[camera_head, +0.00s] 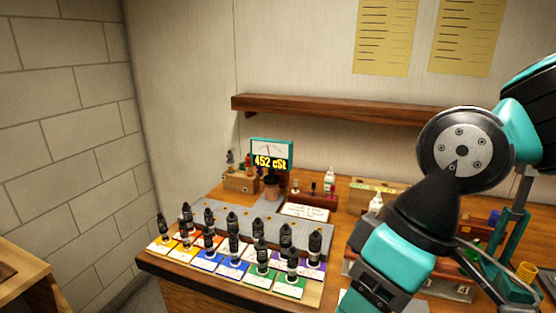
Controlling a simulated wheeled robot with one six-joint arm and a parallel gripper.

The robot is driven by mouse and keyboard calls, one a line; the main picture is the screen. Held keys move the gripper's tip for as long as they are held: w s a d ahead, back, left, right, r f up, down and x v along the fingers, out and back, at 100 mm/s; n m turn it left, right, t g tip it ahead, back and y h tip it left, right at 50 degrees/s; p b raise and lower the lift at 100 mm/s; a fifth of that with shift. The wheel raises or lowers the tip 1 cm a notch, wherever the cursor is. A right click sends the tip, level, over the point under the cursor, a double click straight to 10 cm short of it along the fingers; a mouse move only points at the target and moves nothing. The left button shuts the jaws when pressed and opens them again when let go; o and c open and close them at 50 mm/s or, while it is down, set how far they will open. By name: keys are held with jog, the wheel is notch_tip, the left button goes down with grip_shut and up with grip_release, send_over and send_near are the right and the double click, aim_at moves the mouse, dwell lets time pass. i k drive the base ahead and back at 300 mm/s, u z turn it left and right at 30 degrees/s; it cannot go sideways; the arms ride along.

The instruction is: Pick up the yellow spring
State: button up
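A small yellow coil that looks like the yellow spring (526,271) stands upright at the far right of the table, low in the head view. It is next to the foot of a teal and grey stand (508,232). My arm comes in from the right and bends down in front of the table. Its lower teal link runs out of the bottom edge, to the left of the yellow coil. My gripper's fingers are not in view, so I cannot see whether they are open or shut.
The wooden table (205,273) carries several black-capped bottles (234,241) on coloured cards at the left. A meter reading 452 cSt (271,153) stands behind them. A wooden shelf (330,106) crosses the wall. My arm hides part of a numbered rack (440,286) near the coil.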

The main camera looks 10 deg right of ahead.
aim_at(520, 276)
jog(key=z, duration=1.4)
